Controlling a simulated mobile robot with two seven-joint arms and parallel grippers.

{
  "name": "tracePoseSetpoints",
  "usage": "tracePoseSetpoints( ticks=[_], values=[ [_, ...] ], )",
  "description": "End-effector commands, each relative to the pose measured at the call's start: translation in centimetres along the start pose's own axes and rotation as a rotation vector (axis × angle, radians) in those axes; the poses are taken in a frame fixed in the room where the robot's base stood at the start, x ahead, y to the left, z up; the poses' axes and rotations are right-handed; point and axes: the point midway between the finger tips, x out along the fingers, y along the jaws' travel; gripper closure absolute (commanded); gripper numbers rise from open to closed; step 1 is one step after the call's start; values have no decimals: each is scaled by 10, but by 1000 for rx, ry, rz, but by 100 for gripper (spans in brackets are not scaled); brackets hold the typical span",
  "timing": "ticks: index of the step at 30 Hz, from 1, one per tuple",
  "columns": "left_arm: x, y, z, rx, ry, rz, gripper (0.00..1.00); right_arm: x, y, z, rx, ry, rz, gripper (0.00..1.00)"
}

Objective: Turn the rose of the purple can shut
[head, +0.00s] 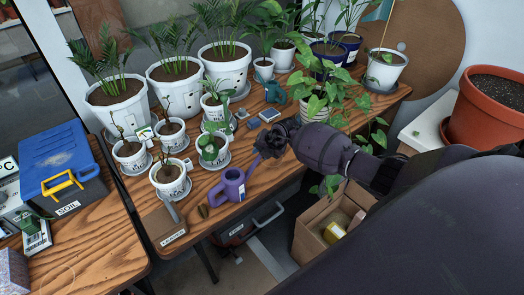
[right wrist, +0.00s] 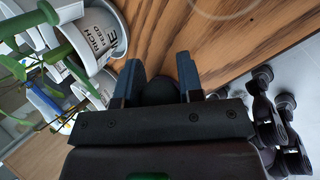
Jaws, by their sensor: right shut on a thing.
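The purple can (head: 232,188) stands upright near the front edge of the wooden table in the head view. Its spout slants up and to the right towards my right gripper (head: 262,147). The rose at the spout's end is hidden by the gripper, so I cannot tell how far it is turned. In the right wrist view my right gripper (right wrist: 158,85) has its two blue-tipped fingers on either side of a dark round thing (right wrist: 158,93), which looks like the rose. The gripper is shut on it. My left gripper is not in view.
Several white pots with small plants (head: 172,180) stand just left of the can. A teal can (head: 275,92) is behind. A leafy plant (head: 318,105) is beside my right arm. A cardboard box (head: 308,235) stands below the table edge. A blue-lidded bin (head: 55,160) is at the left.

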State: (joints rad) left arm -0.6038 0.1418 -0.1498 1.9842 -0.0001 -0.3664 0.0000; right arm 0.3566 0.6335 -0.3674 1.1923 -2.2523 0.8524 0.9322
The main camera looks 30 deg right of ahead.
Motion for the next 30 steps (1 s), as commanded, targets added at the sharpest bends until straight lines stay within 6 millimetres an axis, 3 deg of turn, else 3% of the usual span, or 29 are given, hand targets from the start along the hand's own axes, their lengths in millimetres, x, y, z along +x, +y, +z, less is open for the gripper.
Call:
tracePoseSetpoints(
  ticks=[2,3,8,20,30],
  values=[
    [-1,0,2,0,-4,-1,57,0,-1,0,0,0,-1,89],
    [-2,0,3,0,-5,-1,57,0,-1,0,0,0,-1,62],
    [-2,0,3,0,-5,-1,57,0,0,0,0,0,-1,40],
    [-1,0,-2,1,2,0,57,-6,0,0,-1,-1,0,40],
    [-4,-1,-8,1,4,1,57,-55,0,1,-3,-1,0,40]
  ],
)
